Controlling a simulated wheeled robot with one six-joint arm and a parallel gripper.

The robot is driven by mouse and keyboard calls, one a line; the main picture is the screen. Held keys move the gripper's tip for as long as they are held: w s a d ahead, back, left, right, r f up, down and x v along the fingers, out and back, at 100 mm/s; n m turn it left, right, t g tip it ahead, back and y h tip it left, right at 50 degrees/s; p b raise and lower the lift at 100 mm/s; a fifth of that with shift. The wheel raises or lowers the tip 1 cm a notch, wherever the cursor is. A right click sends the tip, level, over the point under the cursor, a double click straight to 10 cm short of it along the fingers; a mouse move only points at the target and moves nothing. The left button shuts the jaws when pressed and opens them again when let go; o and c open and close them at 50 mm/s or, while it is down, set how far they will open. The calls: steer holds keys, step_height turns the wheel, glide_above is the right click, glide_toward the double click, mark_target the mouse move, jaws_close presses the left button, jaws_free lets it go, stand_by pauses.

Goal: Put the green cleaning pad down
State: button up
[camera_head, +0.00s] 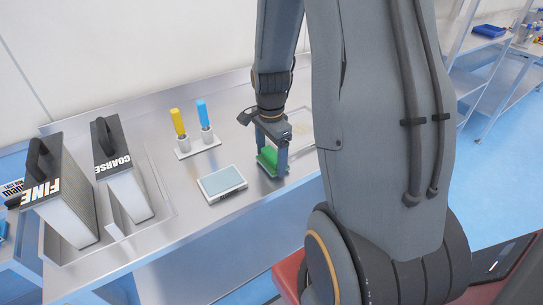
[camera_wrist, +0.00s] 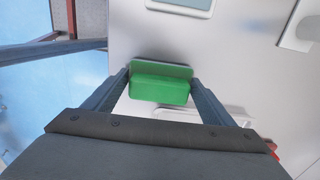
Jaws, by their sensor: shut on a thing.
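The green cleaning pad (camera_head: 267,158) is between the two fingers of my gripper (camera_head: 273,160), at the right part of the metal table. The wrist view shows my gripper (camera_wrist: 160,84) shut on the pad (camera_wrist: 160,90) from both sides. The pad is a green block with a wider, darker green plate along one side. It is at or close above the table top; I cannot tell whether it touches. My arm hides part of the table to the right.
A white device with a pale screen (camera_head: 222,182) lies left of the pad. A holder (camera_head: 198,146) with yellow and blue handled tools stands behind it. FINE (camera_head: 65,200) and COARSE (camera_head: 122,172) boxes stand at left. Bare metal table (camera_head: 240,210) lies in front of the pad.

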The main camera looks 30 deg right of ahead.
mark_target(270, 154)
steer(key=shift+f, duration=0.3)
steer(key=o, duration=1.1)
step_height(270, 154, up, 12)
steer(key=b, duration=0.3)
steer(key=s+a+f+n, duration=0.2)
steer(key=s+a+n, duration=0.1)
steer(key=a+n, duration=0.3)
steer(key=s+a+f+n+t, duration=0.1)
steer(key=s+a+n, duration=0.3)
steer(key=n, duration=0.7)
steer(key=shift+s+a+f+n, duration=0.3)
steer(key=shift+a+f, duration=0.35)
steer(key=shift+a, duration=0.55)
